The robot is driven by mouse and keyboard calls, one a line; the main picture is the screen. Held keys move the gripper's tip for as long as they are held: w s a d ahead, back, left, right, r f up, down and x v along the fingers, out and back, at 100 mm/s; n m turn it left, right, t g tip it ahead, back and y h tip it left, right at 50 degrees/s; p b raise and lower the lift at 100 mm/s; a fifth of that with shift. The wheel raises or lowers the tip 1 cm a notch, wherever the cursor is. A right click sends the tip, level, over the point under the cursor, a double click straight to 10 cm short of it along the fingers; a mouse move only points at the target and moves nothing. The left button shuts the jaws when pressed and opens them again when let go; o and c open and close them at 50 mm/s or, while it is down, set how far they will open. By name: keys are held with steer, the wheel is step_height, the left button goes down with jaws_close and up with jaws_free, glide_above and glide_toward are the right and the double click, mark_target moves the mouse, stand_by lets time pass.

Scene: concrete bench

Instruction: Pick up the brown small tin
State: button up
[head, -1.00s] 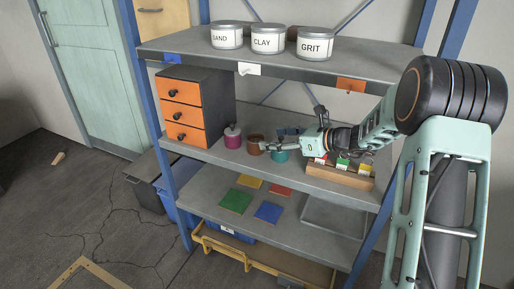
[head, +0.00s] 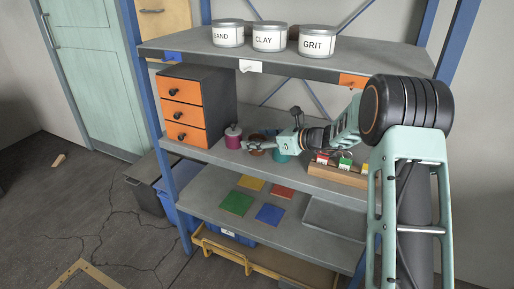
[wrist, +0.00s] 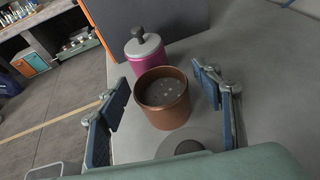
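The brown small tin (wrist: 168,111) is upright on the middle shelf, open at the top, with a dark inside showing small pale spots. In the wrist view it stands between the two spread fingers of my gripper (wrist: 160,84), with a gap on each side. In the head view my gripper (head: 258,147) is in front of the brown tin (head: 257,137) and partly hides it. My gripper is open and holds nothing.
A magenta jar with a knobbed lid (wrist: 147,54) stands close behind the tin. The orange-drawer cabinet (head: 185,108) stands left. A wooden rack (head: 338,175) is right. The upper shelf (head: 290,62) overhangs.

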steer(key=c, duration=1.2)
steer(key=shift+r, duration=0.1)
